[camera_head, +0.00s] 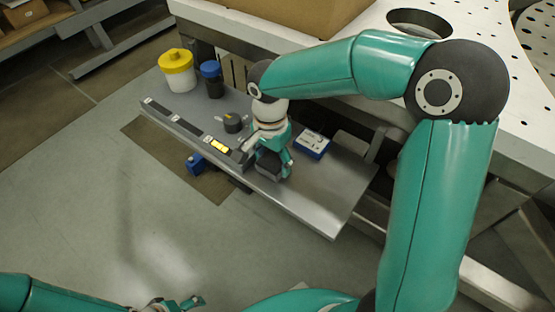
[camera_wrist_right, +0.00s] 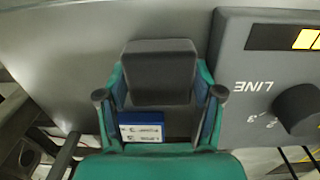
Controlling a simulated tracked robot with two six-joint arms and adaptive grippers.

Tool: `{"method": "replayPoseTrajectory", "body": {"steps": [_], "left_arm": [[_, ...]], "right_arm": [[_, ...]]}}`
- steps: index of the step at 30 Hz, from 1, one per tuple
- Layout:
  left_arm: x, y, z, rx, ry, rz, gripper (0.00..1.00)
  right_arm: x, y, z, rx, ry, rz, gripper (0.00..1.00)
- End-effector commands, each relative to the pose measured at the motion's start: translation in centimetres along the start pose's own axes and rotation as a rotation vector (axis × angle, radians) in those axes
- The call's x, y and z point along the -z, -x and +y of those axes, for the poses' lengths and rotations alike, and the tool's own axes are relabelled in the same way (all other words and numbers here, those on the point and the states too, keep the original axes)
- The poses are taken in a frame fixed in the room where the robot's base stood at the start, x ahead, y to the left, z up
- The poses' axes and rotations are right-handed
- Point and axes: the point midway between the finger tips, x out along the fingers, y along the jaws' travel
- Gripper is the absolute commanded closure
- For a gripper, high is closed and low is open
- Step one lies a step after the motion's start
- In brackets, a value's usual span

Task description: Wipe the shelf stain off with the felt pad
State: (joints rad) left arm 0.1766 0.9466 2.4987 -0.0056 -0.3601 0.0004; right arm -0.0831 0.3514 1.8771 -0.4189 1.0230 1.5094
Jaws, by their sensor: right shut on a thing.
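The felt pad looks like a dark grey block (camera_wrist_right: 160,72) with rounded edges. My right gripper (camera_wrist_right: 160,92) is shut on it, with a finger on each side. In the head view the right gripper (camera_head: 272,158) is low over the front part of the grey metal shelf (camera_head: 325,195), with the dark pad (camera_head: 270,167) at its fingertips. I cannot tell whether the pad touches the shelf. No stain shows; the gripper and pad hide part of the shelf. My left gripper (camera_head: 178,304) is at the bottom edge, away from the shelf, partly cut off.
A dark control strip (camera_head: 180,124) with a yellow window runs along the shelf's front edge, left of the pad; its knob (camera_wrist_right: 298,108) is close by.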

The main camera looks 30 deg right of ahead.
Motion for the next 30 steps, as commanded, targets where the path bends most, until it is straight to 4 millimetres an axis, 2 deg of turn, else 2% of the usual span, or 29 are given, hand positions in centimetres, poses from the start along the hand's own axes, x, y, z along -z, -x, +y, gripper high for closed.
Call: {"method": "replayPoseTrajectory", "body": {"steps": [1, 9, 22, 30], "left_arm": [[0.0, 0.2, 0.1, 0.000, 0.000, 0.000, 0.18], [0.0, 0.2, 0.1, 0.000, 0.000, 0.000, 0.18], [0.0, -0.8, -0.3, 0.000, 0.000, 0.000, 0.18], [0.0, -1.1, -0.4, 0.000, 0.000, 0.000, 0.18]], "right_arm": [[-0.1, 0.4, -1.6, 0.041, 0.003, 0.003, 0.61], [-0.2, 0.6, -1.9, 0.044, 0.005, 0.002, 0.62], [-0.1, 0.7, 1.3, 0.046, 0.003, 0.004, 0.61], [0.0, 0.6, 2.5, 0.039, 0.002, 0.004, 0.61]]}}
